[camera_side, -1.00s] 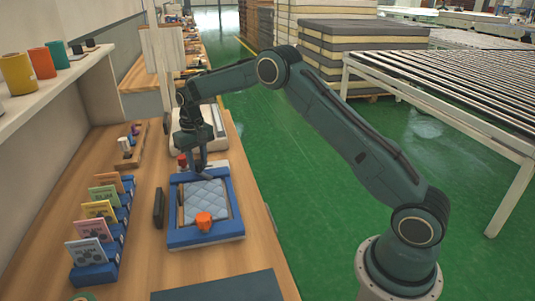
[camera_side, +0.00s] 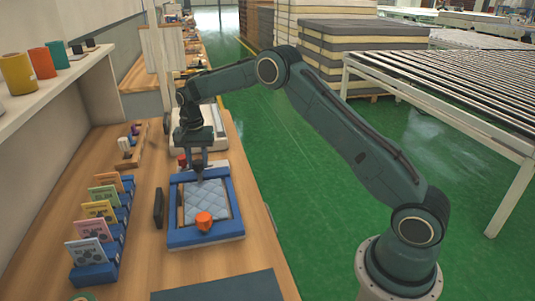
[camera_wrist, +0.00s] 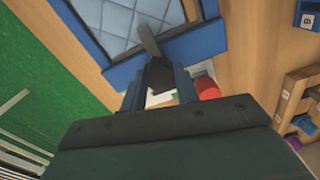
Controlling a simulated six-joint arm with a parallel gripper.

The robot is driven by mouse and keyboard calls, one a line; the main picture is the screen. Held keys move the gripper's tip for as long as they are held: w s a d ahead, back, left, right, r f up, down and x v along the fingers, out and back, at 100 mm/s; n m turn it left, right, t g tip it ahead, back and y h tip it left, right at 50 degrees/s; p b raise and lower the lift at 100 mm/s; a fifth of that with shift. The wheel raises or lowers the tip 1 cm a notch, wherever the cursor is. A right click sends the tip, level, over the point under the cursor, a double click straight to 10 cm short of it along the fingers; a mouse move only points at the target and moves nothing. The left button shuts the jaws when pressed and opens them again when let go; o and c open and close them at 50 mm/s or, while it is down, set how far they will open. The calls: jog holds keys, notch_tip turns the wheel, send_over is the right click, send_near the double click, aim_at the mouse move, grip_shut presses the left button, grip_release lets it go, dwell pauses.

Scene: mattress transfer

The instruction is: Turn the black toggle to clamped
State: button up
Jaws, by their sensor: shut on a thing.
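A blue frame (camera_side: 208,240) holds a light-blue quilted pad (camera_side: 206,196) on the wooden bench. The black toggle (camera_wrist: 160,75) is at the frame's far edge, with a grey bar (camera_wrist: 149,41) reaching from it over the pad. My gripper (camera_wrist: 160,88) is shut on the toggle, one finger on each side. In the side view my gripper (camera_side: 198,164) points down at the far edge of the frame, and the toggle is small and partly hidden there. I cannot read any clamped marking.
An orange knob (camera_side: 204,221) sits at the near edge of the pad. A red piece (camera_wrist: 207,87) is close beside my fingers. A black block (camera_side: 158,208) and a row of colored cards (camera_side: 97,211) stand left of the frame. The near bench is mostly clear.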

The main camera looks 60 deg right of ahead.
aim_at(198, 162)
jog(key=shift+r, duration=0.1)
dwell(0.3)
jog(key=o, duration=1)
jog(key=shift+r, duration=6.9)
